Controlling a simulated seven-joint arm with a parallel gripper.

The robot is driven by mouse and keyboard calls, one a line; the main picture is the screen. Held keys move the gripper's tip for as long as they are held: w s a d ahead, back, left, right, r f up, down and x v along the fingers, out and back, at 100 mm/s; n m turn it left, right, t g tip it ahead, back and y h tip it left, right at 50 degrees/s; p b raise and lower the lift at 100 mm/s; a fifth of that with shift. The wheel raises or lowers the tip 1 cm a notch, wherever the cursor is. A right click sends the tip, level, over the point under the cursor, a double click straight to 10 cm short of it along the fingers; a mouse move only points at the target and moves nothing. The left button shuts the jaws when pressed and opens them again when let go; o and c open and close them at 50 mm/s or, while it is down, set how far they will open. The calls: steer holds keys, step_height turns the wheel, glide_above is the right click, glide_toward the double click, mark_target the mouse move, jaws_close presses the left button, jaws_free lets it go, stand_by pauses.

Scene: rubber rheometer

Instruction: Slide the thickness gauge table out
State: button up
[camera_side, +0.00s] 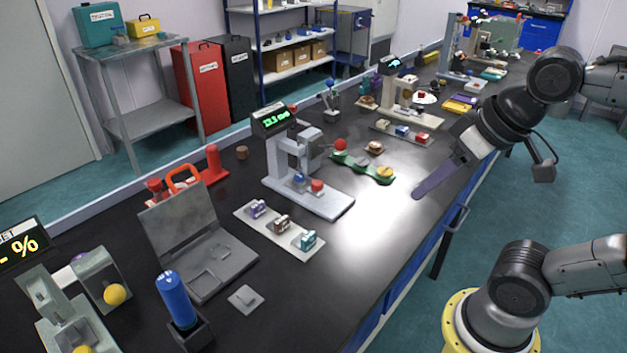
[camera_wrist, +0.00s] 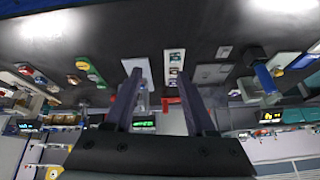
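A grey upright gauge (camera_side: 293,160) with a lit green display (camera_side: 271,119) stands mid-bench in the side view. A blue knob (camera_side: 299,179) and a red knob (camera_side: 317,186) sit low on it, above its pale base (camera_side: 335,205). I cannot tell which part is its sliding table or how far out it is. In the wrist view its pale base (camera_wrist: 137,66) shows between my fingers, with a green display (camera_wrist: 143,124) below. My gripper (camera_side: 418,194) is above the bench's right side, apart from the gauge. Its two dark fingers (camera_wrist: 158,72) are spread, with nothing held.
A pale tray (camera_side: 243,219) with three small blocks lies in front of the gauge. A green tray (camera_side: 352,162) is behind it. A grey hinged device (camera_side: 190,235) and a blue cylinder (camera_side: 175,297) stand left.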

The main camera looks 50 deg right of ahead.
steer(key=shift+o, duration=0.6)
steer(key=w+r+m, duration=0.1)
steer(key=w+r, duration=0.3)
steer(key=shift+w+d+r+m, duration=0.2)
steer(key=shift+w+m, duration=0.1)
steer(key=m+g, duration=0.6)
glide_above(317, 182)
step_height(317, 182, down, 11)
step_height(317, 182, down, 13)
steer(key=shift+f, duration=0.1)
jaws_close()
